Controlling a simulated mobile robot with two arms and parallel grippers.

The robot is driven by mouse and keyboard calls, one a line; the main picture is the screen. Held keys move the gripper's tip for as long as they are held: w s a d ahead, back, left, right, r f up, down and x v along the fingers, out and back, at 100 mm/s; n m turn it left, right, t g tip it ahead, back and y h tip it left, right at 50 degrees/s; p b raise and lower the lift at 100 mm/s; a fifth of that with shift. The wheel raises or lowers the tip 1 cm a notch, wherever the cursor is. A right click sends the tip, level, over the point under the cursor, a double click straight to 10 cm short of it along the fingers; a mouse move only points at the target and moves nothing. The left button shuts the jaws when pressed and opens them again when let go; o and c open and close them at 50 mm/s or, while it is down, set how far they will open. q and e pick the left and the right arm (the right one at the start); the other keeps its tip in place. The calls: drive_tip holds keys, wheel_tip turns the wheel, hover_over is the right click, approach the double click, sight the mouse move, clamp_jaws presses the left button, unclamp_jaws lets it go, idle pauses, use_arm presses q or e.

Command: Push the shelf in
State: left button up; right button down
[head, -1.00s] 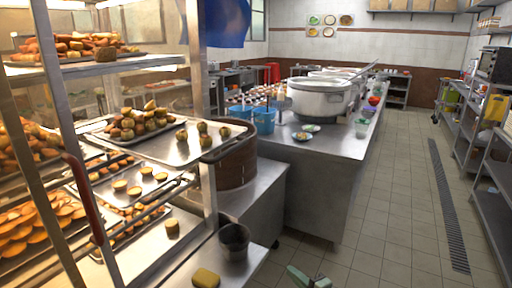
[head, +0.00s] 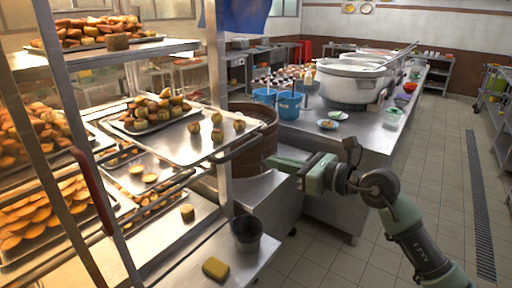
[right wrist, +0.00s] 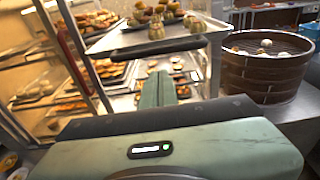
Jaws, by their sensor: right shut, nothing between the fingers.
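The shelf (head: 188,147) is a metal sheet pulled out of the lit food cabinet, with a dark handle bar (head: 236,147) along its outer edge. It carries a tray of pastries and a few loose round pastries. It also shows in the right wrist view (right wrist: 130,38), with its dark front bar facing me. My right gripper (head: 272,161) is green, shut and empty, and points left towards the shelf from just right of the handle. In the right wrist view its closed fingers (right wrist: 158,92) appear below the bar; I cannot tell whether they touch anything. My left gripper is not in view.
A round brown steamer (head: 262,132) stands close behind the shelf's outer end. A dark cup (head: 246,234) and a yellow sponge (head: 215,268) are on the lower counter. A counter with white stockpots (head: 348,84) and blue buckets lies beyond. The tiled floor at right is open.

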use_arm(q)
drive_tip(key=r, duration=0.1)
drive_tip(key=p, duration=0.1)
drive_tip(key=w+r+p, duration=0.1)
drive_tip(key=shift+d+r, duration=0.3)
use_arm(e)
drive_tip(key=x, duration=0.6)
drive_tip(key=shift+w+a+r, duration=0.3)
drive_tip(key=shift+a+r, duration=0.05)
drive_tip(key=shift+r, duration=0.2)
drive_tip(key=shift+a, duration=0.1)
